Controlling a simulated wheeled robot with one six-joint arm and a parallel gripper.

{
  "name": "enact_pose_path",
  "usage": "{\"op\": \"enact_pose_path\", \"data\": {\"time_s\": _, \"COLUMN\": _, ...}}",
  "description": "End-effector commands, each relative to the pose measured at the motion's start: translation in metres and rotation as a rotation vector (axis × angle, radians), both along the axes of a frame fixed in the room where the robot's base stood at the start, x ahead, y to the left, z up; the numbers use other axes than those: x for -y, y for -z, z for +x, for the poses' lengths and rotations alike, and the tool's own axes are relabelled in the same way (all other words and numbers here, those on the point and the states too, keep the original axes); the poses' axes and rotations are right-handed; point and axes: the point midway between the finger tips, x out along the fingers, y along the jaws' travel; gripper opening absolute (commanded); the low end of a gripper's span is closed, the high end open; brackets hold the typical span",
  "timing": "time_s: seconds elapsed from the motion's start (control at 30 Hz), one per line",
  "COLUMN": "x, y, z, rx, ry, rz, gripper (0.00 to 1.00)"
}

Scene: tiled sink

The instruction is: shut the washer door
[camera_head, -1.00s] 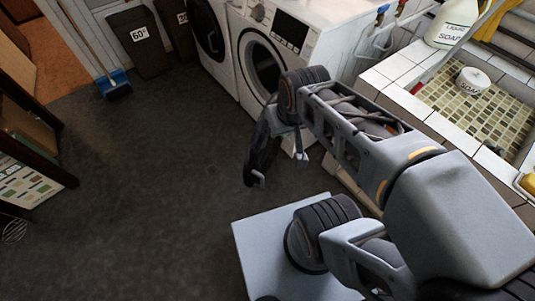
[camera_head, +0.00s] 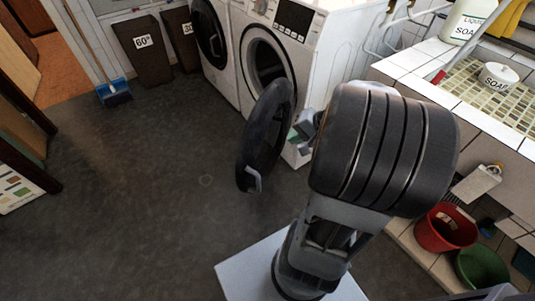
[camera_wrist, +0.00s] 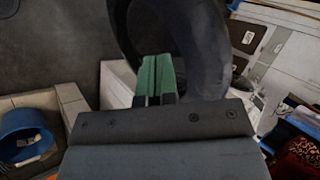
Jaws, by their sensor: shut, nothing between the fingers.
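The white washer (camera_head: 319,67) stands at the top middle of the head view, with its round opening facing the floor area. Its dark round door (camera_head: 262,137) stands wide open, swung out from the front, with a light handle (camera_head: 252,180) at its lower edge. My gripper (camera_head: 295,134) is just right of the door, partly hidden behind my own arm. In the wrist view the green fingers (camera_wrist: 155,76) are shut and empty, and the dark curved door rim (camera_wrist: 203,45) is close to them. I cannot tell whether they touch.
A second washer (camera_head: 216,62) stands to the left, near dark bins (camera_head: 147,62). The tiled sink counter (camera_head: 478,124) is at the right, with a red bucket (camera_head: 446,228) and a green bucket (camera_head: 482,266) below. The floor left of the door is clear.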

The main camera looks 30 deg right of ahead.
Motion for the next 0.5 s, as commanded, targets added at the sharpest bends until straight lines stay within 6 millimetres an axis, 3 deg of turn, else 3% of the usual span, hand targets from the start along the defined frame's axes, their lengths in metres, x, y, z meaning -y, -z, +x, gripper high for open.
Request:
{"op": "enact_pose_path", "data": {"time_s": 0.03, "x": 0.010, "y": 0.014, "z": -0.001, "rx": 0.017, "ry": 0.040, "rz": 0.021, "gripper": 0.00}}
{"op": "enact_pose_path", "data": {"time_s": 0.2, "x": 0.023, "y": 0.026, "z": 0.003, "rx": 0.053, "ry": 0.095, "rz": 0.052, "gripper": 0.00}}
{"op": "enact_pose_path", "data": {"time_s": 0.5, "x": 0.003, "y": 0.060, "z": 0.032, "rx": 0.055, "ry": 0.096, "rz": 0.056, "gripper": 0.00}}
